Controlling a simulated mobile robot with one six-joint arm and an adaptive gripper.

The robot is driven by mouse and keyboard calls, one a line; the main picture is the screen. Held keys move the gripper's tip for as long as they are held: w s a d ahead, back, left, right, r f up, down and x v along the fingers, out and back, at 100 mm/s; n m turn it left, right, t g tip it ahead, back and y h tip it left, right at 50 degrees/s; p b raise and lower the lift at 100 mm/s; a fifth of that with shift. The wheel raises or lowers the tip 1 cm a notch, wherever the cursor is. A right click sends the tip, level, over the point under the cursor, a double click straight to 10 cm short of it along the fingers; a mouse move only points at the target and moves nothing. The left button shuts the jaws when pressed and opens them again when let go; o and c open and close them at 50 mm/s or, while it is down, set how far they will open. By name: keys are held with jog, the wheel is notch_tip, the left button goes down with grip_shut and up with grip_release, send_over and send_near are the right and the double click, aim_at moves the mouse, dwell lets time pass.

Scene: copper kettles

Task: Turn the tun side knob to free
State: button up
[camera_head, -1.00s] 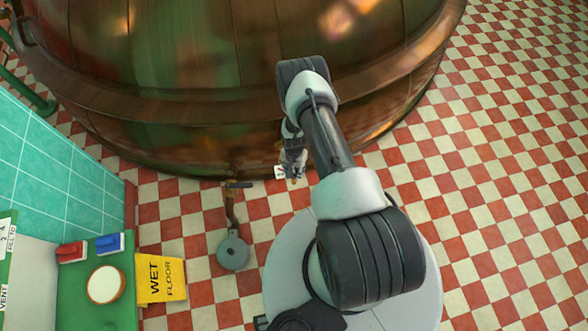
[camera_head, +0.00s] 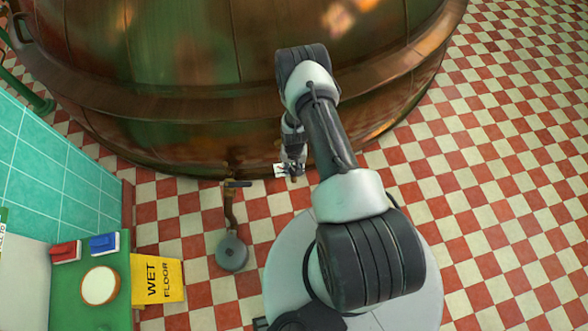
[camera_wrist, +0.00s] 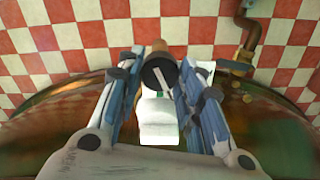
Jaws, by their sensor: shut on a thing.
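The side knob (camera_wrist: 158,74) is a dark round cap with a pale pointer line, on a copper-coloured stem, in the wrist view. Its line runs slantwise across the face. My gripper (camera_wrist: 161,80) has its blue-grey fingers on both sides of the knob and is shut on it. A white plate (camera_wrist: 158,130) shows below the knob, and its marks are not readable. The copper tun (camera_head: 180,140) fills the top of the head view. There my gripper (camera_head: 293,172) is at its lower edge, beside the white plate (camera_head: 280,170); the knob is hidden there.
A pipe with a blue-handled valve (camera_head: 238,184) and a round grey floor fitting (camera_head: 232,253) stand left of my gripper. A yellow wet-floor sign (camera_head: 158,280) and a green table (camera_head: 115,312) with red and blue boxes are further left. Checkered floor is open at right.

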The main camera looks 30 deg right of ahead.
aim_at(294, 169)
jog(key=n+b, duration=0.2)
jog(key=n, duration=0.3)
dwell(0.6)
jog(key=o, duration=1.1)
jog(key=shift+c, duration=0.2)
jog(key=shift+r, duration=0.1)
notch_tip(294, 169, up, 12)
